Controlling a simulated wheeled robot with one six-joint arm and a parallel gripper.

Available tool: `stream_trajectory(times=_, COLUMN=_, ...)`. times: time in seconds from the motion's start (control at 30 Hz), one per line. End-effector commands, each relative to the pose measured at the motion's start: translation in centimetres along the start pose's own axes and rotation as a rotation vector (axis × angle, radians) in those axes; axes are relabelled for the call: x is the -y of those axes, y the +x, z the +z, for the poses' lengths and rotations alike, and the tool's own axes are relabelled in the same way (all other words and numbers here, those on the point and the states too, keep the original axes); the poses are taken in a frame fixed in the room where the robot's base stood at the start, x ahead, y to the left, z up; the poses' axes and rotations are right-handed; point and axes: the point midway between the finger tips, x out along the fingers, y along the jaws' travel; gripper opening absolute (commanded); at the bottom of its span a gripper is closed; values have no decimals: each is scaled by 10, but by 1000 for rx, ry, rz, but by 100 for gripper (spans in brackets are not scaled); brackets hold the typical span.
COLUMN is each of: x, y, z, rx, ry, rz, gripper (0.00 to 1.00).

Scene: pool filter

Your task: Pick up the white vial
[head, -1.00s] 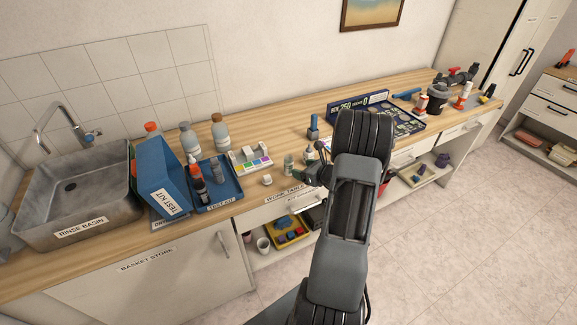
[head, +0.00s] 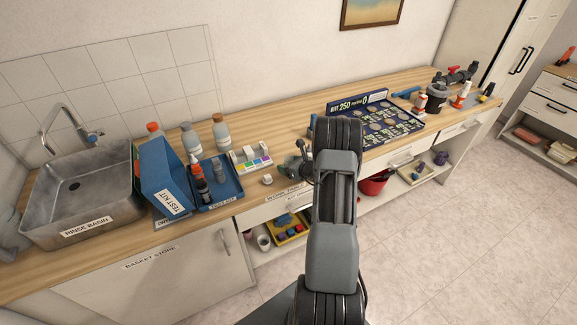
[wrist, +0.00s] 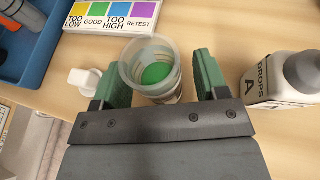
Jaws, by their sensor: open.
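A translucent whitish vial (wrist: 148,68) with a green inside stands on the wooden counter, seen from above in the wrist view. My gripper (wrist: 161,74) is open, with one green-padded finger on each side of this vial. The left finger is close to its wall and a small gap shows on the right; I cannot tell whether either touches. In the head view my gripper (head: 291,169) is low over the counter's front part and hides the vial.
A small white cap (wrist: 84,79) lies just left of the left finger. A white drops bottle (wrist: 285,82) stands close on the right. A colour chart block (wrist: 112,16) and a blue tray (wrist: 38,48) lie beyond, to the left. The sink (head: 80,190) is farther left.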

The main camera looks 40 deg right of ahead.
Motion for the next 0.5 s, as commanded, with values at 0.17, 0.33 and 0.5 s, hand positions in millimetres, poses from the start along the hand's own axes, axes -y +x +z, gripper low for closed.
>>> stream_trajectory(times=0.17, x=0, y=0, z=0, rx=0, ry=0, rz=0, gripper=61)
stream_trajectory(times=0.33, x=0, y=0, z=0, rx=0, ry=0, rz=0, gripper=44)
stream_trajectory(times=0.5, x=0, y=0, z=0, rx=0, ry=0, rz=0, gripper=28)
